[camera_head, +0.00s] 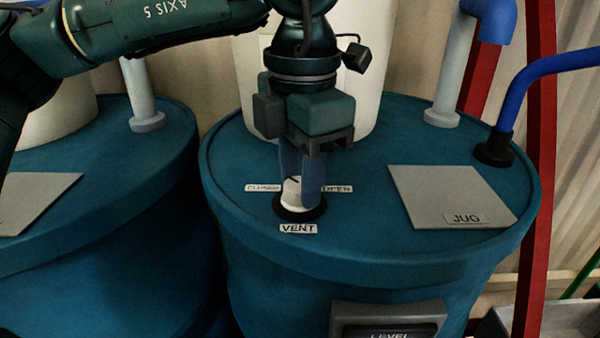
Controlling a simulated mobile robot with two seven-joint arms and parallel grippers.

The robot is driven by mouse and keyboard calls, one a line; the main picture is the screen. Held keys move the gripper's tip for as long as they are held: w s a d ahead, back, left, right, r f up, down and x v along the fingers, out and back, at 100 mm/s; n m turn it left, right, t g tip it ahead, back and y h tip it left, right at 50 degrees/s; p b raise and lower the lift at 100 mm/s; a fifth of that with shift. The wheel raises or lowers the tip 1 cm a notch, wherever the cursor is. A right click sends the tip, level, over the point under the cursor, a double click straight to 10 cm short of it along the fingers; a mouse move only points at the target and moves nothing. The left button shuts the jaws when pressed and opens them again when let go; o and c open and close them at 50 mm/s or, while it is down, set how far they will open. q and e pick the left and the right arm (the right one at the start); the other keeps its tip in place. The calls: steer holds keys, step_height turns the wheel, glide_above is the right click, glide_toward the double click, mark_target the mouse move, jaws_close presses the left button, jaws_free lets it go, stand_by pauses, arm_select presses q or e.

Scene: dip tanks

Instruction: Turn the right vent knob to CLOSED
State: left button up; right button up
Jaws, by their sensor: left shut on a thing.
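The white vent knob (293,196) stands on a black ring on the lid of the right blue tank (370,232). A VENT label (298,229) is in front of it. A CLOSED label (262,188), partly hidden, is on its left, and an OPEN label (338,189), also partly covered, is on its right. A dark mark on the knob's top seems to slant toward the upper left; the fingers hide part of it. My left gripper (297,188) points down from above and is shut on the knob, one finger at each side. My right gripper is not in view.
A grey JUG plate (450,197) lies on the lid's right. A blue pipe (520,90) and a grey pipe (447,85) rise behind it. A white vessel (368,85) stands at the back. The left tank (120,180) is beside it. A LEVEL panel (388,322) is on the front.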

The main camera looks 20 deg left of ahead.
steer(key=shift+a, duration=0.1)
arm_select(q)
steer(key=o, duration=1)
steer(key=shift+c, duration=0.2)
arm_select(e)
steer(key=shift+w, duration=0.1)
arm_select(q)
steer(key=shift+r, duration=0.1)
steer(key=shift+r, duration=0.3)
step_height(320, 180, up, 12)
steer(key=p, duration=0.2)
steer(key=shift+d+r, duration=0.2)
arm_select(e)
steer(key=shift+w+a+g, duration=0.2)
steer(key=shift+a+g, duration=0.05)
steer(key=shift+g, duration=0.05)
arm_select(q)
steer(key=shift+s, duration=0.1)
